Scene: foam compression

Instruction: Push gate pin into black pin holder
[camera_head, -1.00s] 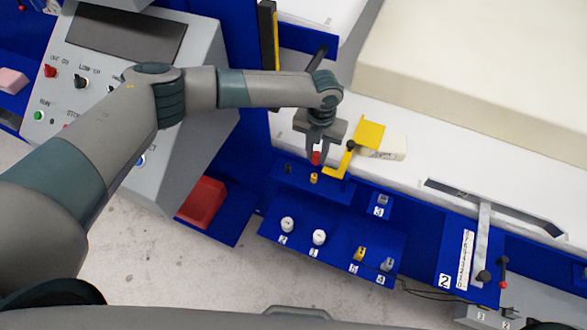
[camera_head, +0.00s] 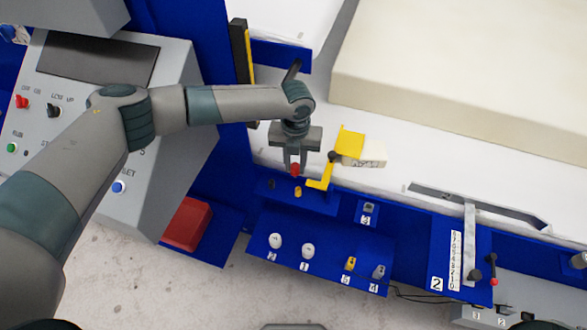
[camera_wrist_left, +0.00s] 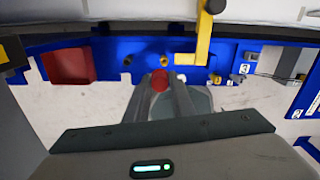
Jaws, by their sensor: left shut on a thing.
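My left gripper (camera_head: 295,168) points down with its fingers shut on the red-topped gate pin (camera_head: 295,170). The red knob also shows between the fingertips in the left wrist view (camera_wrist_left: 159,80). The pin's lower part is hard to make out. Just below it in the head view is a small brass-yellow holder (camera_head: 297,191) on a blue ledge. The small black pin holder (camera_head: 271,184) stands on the same ledge, left of the brass one. The pin appears nearer the brass holder than the black one. My right gripper is not in view.
A yellow bracket with a black knob (camera_head: 332,157) stands close right of the gripper. A lower blue shelf (camera_head: 325,275) bears white round pieces and small numbered parts. A red bin (camera_head: 187,223) is at left; a large cream block (camera_head: 450,90) lies behind.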

